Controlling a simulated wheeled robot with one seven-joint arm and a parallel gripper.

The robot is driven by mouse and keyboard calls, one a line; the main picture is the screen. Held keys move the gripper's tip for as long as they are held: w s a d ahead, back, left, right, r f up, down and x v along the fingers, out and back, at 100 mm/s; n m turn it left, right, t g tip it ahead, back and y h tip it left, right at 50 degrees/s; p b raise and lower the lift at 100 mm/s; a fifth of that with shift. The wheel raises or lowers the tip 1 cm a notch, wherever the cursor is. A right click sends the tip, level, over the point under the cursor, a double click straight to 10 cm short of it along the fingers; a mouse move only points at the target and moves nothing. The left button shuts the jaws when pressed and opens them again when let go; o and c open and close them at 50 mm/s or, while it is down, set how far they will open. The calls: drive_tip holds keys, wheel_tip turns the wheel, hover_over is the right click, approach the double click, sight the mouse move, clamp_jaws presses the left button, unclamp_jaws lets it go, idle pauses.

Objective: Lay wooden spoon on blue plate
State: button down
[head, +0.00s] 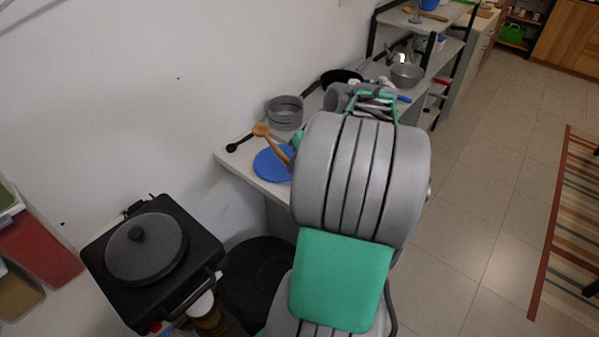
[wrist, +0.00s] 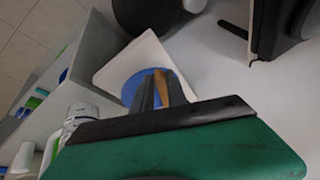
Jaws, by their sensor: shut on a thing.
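The wooden spoon (head: 271,142) is tilted above the counter in the head view, its bowl end up to the left and its handle running down toward my arm. The blue plate (head: 267,165) lies on the counter near its left end, partly hidden by my arm. In the wrist view my gripper (wrist: 160,90) is shut on the wooden spoon (wrist: 161,86), which shows between the fingers. The blue plate (wrist: 131,89) shows behind the fingers there. Whether the spoon touches the plate cannot be told. My arm hides the gripper in the head view.
The counter (head: 232,157) also holds a black spoon (head: 238,143), a grey pot (head: 285,112) and a metal bowl (head: 407,75) further back. A black cooker (head: 152,250) stands at the lower left, apart from the counter.

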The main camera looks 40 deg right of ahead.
drive_tip(key=d+f, duration=0.1)
drive_tip(key=w+f, duration=0.1)
drive_tip(key=d+f, duration=0.1)
drive_tip(key=shift+w+d+f, duration=0.3)
drive_tip(key=shift+w+f, duration=0.05)
drive_tip(key=shift+w+d+f+p, duration=0.1)
drive_tip(key=shift+f+p, duration=0.4)
drive_tip(key=shift+f, duration=1.3)
drive_tip(key=c, duration=1.3)
unclamp_jaws()
drive_tip(key=v, duration=1.2)
drive_tip(key=w+a+n+g, duration=0.1)
drive_tip(key=w+a, duration=0.1)
drive_tip(key=a, duration=0.7)
drive_tip(key=w+a+n, duration=0.1)
drive_tip(key=w+a, duration=0.2)
drive_tip(key=a, duration=0.6)
drive_tip(key=shift+n+h, duration=0.5)
drive_tip(key=shift+h, duration=0.4)
drive_tip(key=s+a, duration=0.2)
drive_tip(key=a, duration=0.2)
drive_tip(key=s+a+f, duration=0.1)
drive_tip(key=s+a, duration=0.2)
drive_tip(key=a, duration=0.1)
drive_tip(key=s+a, duration=0.2)
drive_tip(key=a, duration=0.3)
drive_tip(key=shift+s+a+f, duration=0.1)
drive_tip(key=shift+s+f, duration=0.1)
drive_tip(key=shift+s, duration=0.05)
